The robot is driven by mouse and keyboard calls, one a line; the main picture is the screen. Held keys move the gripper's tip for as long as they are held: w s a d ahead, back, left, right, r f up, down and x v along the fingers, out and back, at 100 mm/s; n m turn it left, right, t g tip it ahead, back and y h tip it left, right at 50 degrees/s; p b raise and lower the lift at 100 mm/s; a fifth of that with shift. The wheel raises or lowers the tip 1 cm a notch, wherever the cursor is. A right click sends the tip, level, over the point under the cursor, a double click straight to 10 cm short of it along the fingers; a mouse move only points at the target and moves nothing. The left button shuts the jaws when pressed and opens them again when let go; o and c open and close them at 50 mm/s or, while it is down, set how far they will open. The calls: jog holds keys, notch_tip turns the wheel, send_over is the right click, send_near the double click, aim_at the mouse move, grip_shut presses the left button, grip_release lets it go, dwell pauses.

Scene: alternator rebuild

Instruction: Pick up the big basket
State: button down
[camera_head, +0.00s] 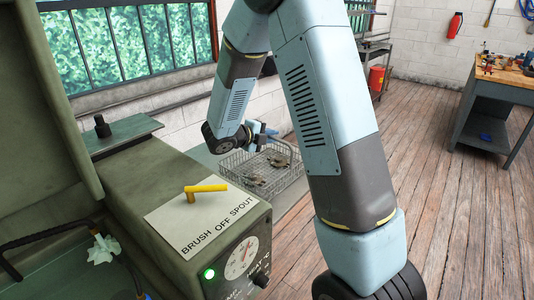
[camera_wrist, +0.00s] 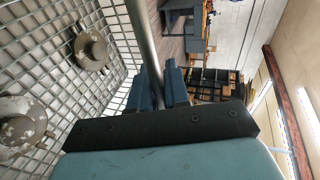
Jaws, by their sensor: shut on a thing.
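The big basket (camera_head: 238,181) is a grey wire-mesh basket near the middle of the head view, beyond the green machine. Its mesh (camera_wrist: 62,22) fills the left of the wrist view. Worn metal parts (camera_head: 262,187) lie in it, and two round ones (camera_wrist: 90,50) show close in the wrist view. My gripper (camera_head: 262,137) is at the basket's far upper side. In the wrist view its blue fingers (camera_wrist: 158,86) are shut on a grey bar of the basket, one finger on each side. My arm hides part of the view right of the basket.
A green machine (camera_head: 165,185) marked "BRUSH OFF SPOUT", with a yellow handle (camera_head: 206,189) and a dial, stands in the left foreground. A workbench (camera_head: 490,110) stands at the right. A red bucket (camera_head: 376,77) is at the back. The wooden floor (camera_head: 440,180) is open.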

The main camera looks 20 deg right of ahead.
notch_tip(320, 180, up, 28)
dwell(0.6)
